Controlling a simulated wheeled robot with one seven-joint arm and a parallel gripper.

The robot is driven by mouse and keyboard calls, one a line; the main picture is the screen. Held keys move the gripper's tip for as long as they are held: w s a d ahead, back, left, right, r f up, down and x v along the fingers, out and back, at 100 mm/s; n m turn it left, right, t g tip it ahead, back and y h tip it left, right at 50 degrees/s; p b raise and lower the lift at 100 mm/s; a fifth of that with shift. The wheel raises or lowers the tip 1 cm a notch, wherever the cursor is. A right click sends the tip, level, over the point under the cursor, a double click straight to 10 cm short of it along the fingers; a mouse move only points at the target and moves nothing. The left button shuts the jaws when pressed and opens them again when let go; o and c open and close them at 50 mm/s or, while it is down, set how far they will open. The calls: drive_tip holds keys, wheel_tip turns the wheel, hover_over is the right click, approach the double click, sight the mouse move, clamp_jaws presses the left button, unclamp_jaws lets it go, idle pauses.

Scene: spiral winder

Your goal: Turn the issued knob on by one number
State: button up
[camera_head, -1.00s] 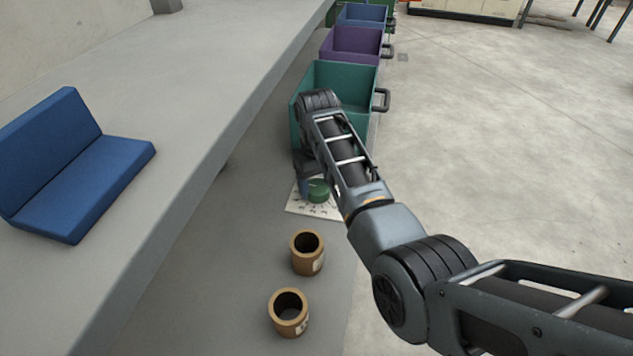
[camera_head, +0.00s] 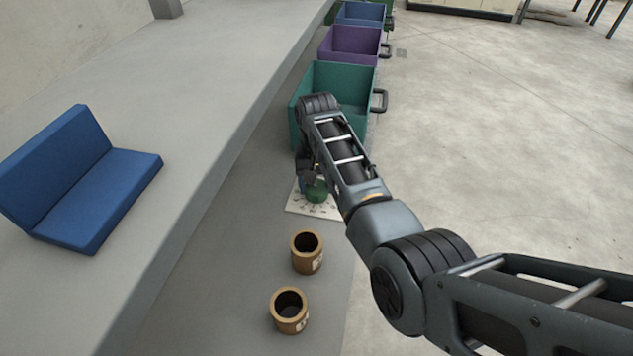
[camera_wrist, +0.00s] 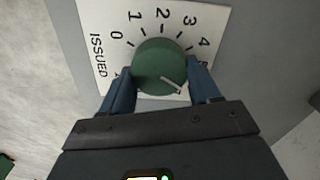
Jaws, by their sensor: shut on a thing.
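The green round knob (camera_wrist: 158,62) sits on a white dial plate (camera_wrist: 97,18) lettered ISSUED, with 0, 1, 2, 3 and 4 readable around it. A white pointer line on the knob lies toward the lower right in the wrist view; the number nearest it is hidden or unreadable. My gripper (camera_wrist: 161,86) has a blue finger on each side of the knob and is shut on it. In the head view the knob (camera_head: 317,191) and plate (camera_head: 300,205) show just below my wrist, which hides part of them.
Two brown cups (camera_head: 307,252) (camera_head: 289,311) stand nearer than the dial. A teal bin (camera_head: 345,78) and a purple bin (camera_head: 350,45) stand beyond it. A blue padded seat (camera_head: 100,200) lies on the grey ledge at left. Open floor is at right.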

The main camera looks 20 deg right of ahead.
sight(317, 186)
drive_tip(key=shift+r, duration=0.1)
drive_tip(key=o, duration=1.1)
drive_tip(key=shift+c, duration=0.2)
drive_tip(key=shift+r+b, duration=0.3)
drive_tip(key=shift+r, duration=3.55)
drive_tip(key=shift+s, duration=0.1)
